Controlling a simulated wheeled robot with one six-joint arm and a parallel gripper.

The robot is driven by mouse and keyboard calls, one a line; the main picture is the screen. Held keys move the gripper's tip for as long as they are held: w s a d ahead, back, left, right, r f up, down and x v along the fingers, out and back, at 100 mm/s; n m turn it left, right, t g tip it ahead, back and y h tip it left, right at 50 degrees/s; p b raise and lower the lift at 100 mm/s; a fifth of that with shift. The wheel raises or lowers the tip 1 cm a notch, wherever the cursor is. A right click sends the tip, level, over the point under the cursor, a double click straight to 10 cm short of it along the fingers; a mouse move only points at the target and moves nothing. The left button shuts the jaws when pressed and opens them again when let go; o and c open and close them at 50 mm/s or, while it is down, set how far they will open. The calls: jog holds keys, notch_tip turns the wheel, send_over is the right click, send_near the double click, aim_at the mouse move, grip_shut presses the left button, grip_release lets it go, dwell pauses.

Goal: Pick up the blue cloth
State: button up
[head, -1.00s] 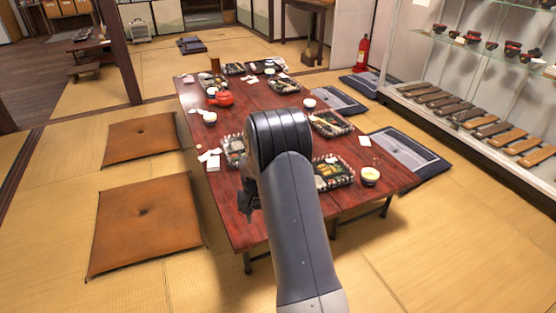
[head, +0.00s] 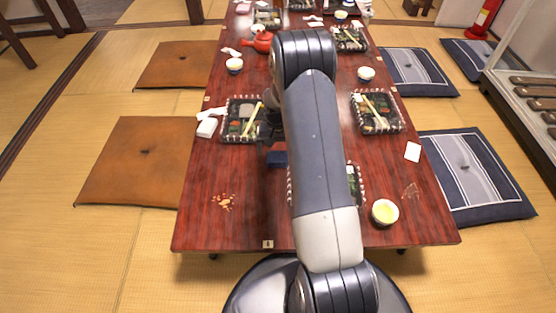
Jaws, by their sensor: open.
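A small dark blue patch (head: 277,159), which looks like the folded blue cloth, lies on the red-brown table (head: 240,220) just left of my arm. Part of it may be hidden behind the arm. My gripper (head: 266,138) is a dark shape above and just beyond the cloth in this view, partly hidden by my arm. It is open and apart from the cloth as far as I can see. The fingertips are too small and dark to make out clearly.
A bento tray (head: 238,138) is left of my gripper, another (head: 378,124) is to the right, and one is partly behind my arm. A yellow-filled bowl (head: 385,212) stands near the right front. Orange crumbs (head: 224,202) lie at the left front. Cushions (head: 140,165) flank the table.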

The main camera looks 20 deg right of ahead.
aim_at(278, 156)
jog(key=shift+o, duration=0.4)
jog(key=f, duration=0.1)
jog(key=f+b, duration=0.1)
jog(key=f, duration=0.1)
jog(key=f+b, duration=0.1)
jog(key=f, duration=0.1)
jog(key=shift+w+d, duration=0.2)
jog(key=shift+d, duration=0.05)
jog(key=shift+c, duration=0.3)
jog(key=c, duration=0.9)
